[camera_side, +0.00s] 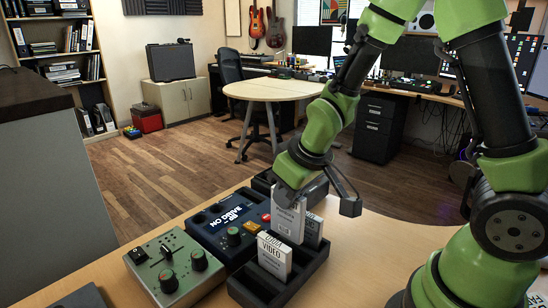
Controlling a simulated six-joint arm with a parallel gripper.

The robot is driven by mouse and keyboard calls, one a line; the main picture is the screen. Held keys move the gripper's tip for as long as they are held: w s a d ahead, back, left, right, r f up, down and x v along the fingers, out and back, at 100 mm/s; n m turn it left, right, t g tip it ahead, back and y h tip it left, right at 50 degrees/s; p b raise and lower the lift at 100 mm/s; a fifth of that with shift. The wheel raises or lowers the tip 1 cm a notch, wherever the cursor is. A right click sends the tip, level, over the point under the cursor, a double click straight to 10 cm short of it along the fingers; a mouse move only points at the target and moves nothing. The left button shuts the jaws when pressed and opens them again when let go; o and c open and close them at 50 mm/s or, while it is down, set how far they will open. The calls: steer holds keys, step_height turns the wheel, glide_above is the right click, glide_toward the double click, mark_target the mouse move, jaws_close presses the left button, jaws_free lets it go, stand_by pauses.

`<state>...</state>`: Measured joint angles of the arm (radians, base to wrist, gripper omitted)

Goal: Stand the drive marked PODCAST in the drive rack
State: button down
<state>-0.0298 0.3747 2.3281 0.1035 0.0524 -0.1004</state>
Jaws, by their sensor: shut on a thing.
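My gripper (291,194) points down over the work table and is shut on a light grey drive (289,222). The held drive is upright; its label is too small to read, so I cannot tell if it says PODCAST. It is over or in the middle of the black drive rack (253,291), and I cannot tell whether its lower end touches the rack. A white drive marked VIDEO (274,257) stands in the rack's near part. A greyer drive (314,231) stands behind the held drive, partly hidden by it.
A dark blue dock (205,226) with a screen reading NO DRIVE is left of the rack. A green control box (174,267) with knobs is further left. Another black holder (263,179) lies behind, partly hidden by my gripper. The table (358,262) right of the rack is clear.

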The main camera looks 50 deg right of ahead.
mark_target(291, 238)
steer(key=shift+s+f, duration=0.3)
steer(key=shift+f, duration=0.35)
steer(key=shift+s+f, duration=0.25)
steer(key=shift+f, duration=2.05)
steer(key=shift+f, duration=0.65)
steer(key=c, duration=1)
jaws_free()
steer(key=shift+c, duration=0.2)
steer(key=shift+r, duration=3)
